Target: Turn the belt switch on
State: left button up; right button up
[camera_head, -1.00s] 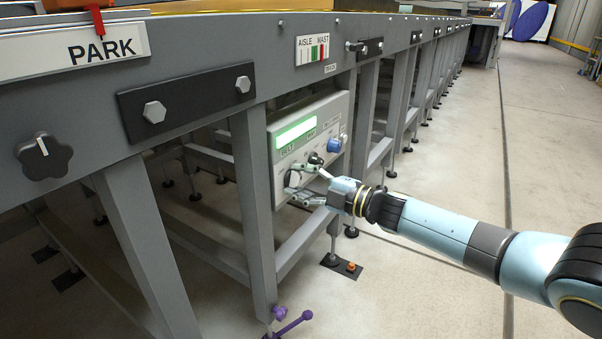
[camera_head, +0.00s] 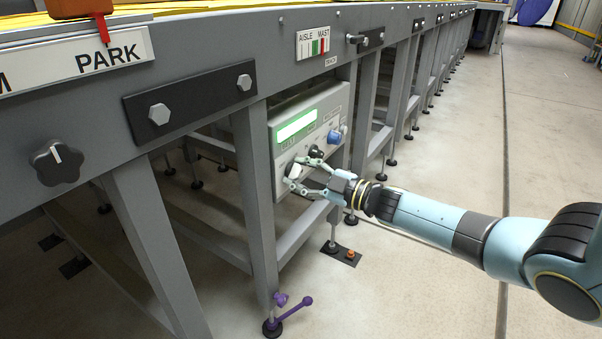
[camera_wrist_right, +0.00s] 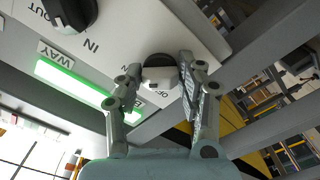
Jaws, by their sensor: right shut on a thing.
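The belt switch (camera_head: 295,171) is a pale knob at the lower left of the grey control box (camera_head: 310,170), under the green display. In the right wrist view it shows as a white and black knob (camera_wrist_right: 159,76) with "OFF" lettering beside it. My right gripper (camera_head: 294,172) reaches in from the right. In the right wrist view its two fingers (camera_wrist_right: 159,70) stand on either side of the knob and are shut on it. The knob's exact turn angle is hard to tell. My left gripper is not in view.
A black knob (camera_head: 316,152) and a blue knob (camera_head: 334,137) sit to the right of the switch on the box. A grey frame leg (camera_head: 255,200) stands just left of the box. The aisle floor (camera_head: 440,150) to the right is clear.

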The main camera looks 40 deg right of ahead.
jog(key=shift+f, duration=0.1)
jog(key=o, duration=1.1)
jog(key=v, duration=1.2)
